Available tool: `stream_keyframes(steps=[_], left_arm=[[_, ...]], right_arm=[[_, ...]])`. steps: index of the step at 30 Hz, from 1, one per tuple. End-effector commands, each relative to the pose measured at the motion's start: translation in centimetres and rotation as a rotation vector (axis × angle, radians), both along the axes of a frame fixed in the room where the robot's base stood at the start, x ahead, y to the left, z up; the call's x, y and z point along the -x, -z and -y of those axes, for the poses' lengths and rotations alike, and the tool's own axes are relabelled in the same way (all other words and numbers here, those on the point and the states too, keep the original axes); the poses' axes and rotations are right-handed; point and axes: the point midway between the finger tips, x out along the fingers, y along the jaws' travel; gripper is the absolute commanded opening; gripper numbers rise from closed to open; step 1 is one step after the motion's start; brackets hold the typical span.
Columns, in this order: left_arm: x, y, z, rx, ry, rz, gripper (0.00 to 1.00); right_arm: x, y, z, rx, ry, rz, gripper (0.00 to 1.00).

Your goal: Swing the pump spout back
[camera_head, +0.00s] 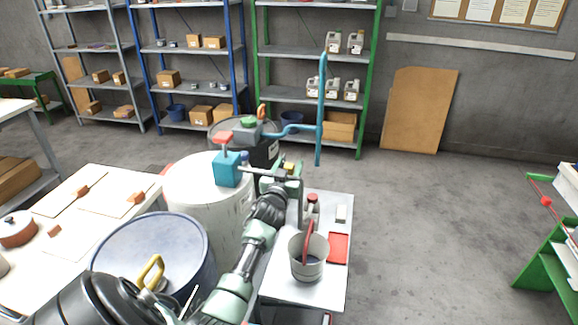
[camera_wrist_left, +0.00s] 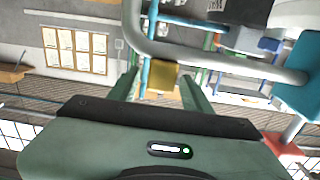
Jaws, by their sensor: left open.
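A teal pump (camera_head: 228,169) with a red top sits on a white drum (camera_head: 205,195). Its grey spout (camera_head: 262,173) points right, out past the drum's edge. My left gripper (camera_head: 290,168) is at the outer end of this spout, with its fingers open. In the left wrist view, the bent grey spout (camera_wrist_left: 230,66) crosses in front of the fingers, and a yellow block (camera_wrist_left: 163,80) shows between them. I cannot tell whether the fingers touch it. The teal pump body (camera_wrist_left: 300,75) is at the right edge there. My right gripper is not in view.
A second pump with a blue spout (camera_head: 290,132) stands on a dark drum (camera_head: 262,150) behind. A tall blue pipe (camera_head: 321,110) rises beside it. A bench (camera_head: 285,280) with a bucket (camera_head: 309,262) and a red tray (camera_head: 338,247) lies nearer. A blue drum (camera_head: 155,250) is front left.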

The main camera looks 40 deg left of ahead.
Motion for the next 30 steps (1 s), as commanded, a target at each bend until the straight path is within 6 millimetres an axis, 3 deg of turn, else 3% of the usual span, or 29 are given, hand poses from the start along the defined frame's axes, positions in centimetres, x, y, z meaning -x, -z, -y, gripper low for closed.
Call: stream_keyframes(steps=[1, 6, 30], left_arm=[[0.01, 0.01, 0.00, 0.000, 0.000, 0.000, 0.44], [0.03, 0.02, 0.01, 0.000, 0.000, -0.001, 0.00], [0.04, 0.09, 0.03, 0.001, 0.000, -0.002, 0.00]], right_arm=[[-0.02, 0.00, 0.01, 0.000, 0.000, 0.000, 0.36], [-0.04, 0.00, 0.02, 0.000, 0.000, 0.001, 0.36], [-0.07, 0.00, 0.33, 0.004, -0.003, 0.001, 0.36]])
